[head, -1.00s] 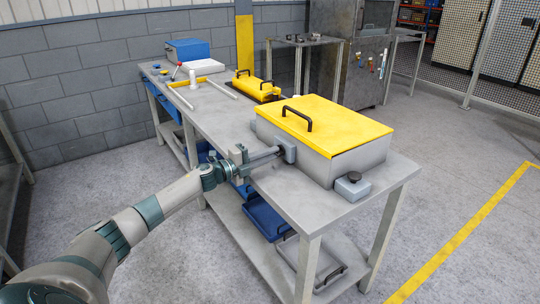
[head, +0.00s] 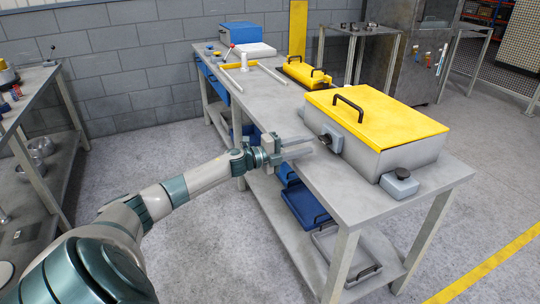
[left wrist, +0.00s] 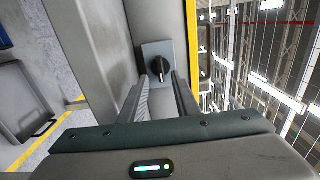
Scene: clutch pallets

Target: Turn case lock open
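The grey case (head: 372,148) with a yellow lid (head: 378,115) and black handle stands at the near end of the workbench. Its lock, a black knob on a grey plate (head: 334,141), is on the case's left side. In the left wrist view the black knob (left wrist: 161,70) sits ahead between the fingertips, with its pale mark near upright. My left gripper (head: 310,149) points at the lock with a small gap between. Its two fingers (left wrist: 161,85) are apart and hold nothing. My right gripper is not in view.
A small grey box with a black knob (head: 400,183) stands at the case's near corner. A smaller yellow case (head: 306,72) and a blue box (head: 240,33) are farther back on the workbench (head: 262,113). Blue trays (head: 306,207) lie on its lower shelf.

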